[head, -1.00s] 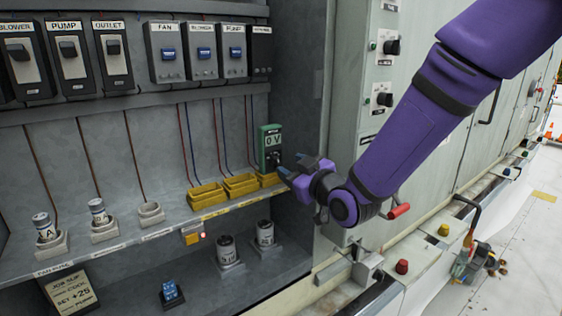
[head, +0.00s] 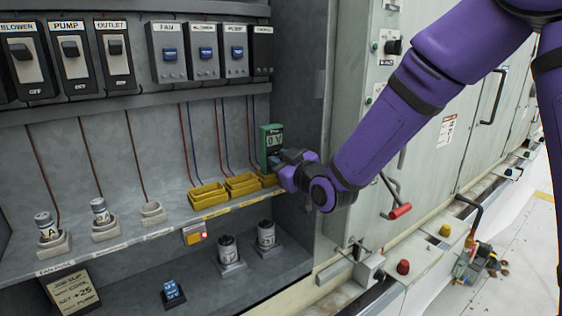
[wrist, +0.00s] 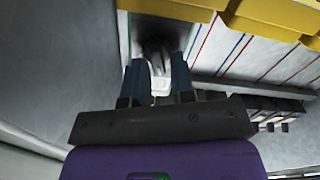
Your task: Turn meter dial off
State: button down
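The green meter (head: 271,138) stands at the right end of the shelf in the head view, its display reading about "0 V". My gripper (head: 279,160) is at the lower front of the meter and hides its dial in that view. In the wrist view my gripper (wrist: 160,72) has its two blue-grey fingers apart, pointing at the meter's shaded face. The dark round dial (wrist: 158,46) shows at and between the fingertips. I cannot tell whether the fingers touch it.
Yellow bins (head: 208,194) stand left of the meter along the shelf edge. A cabinet side wall (head: 300,90) is close on the right. Switch boxes (head: 202,48) hang above. A red-handled lever (head: 400,211) sticks out below my arm.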

jog(key=shift+n, duration=0.3)
jog(key=n, duration=0.4)
jog(key=shift+s+a+f, duration=0.15)
jog(key=shift+a, duration=0.05)
jog(key=shift+f+n, duration=0.1)
jog(key=shift+n, duration=1.5)
jog(key=c, duration=1)
grip_release()
jog(key=v, duration=1)
jog(key=shift+s+d, duration=0.25)
jog(key=shift+s, duration=0.1)
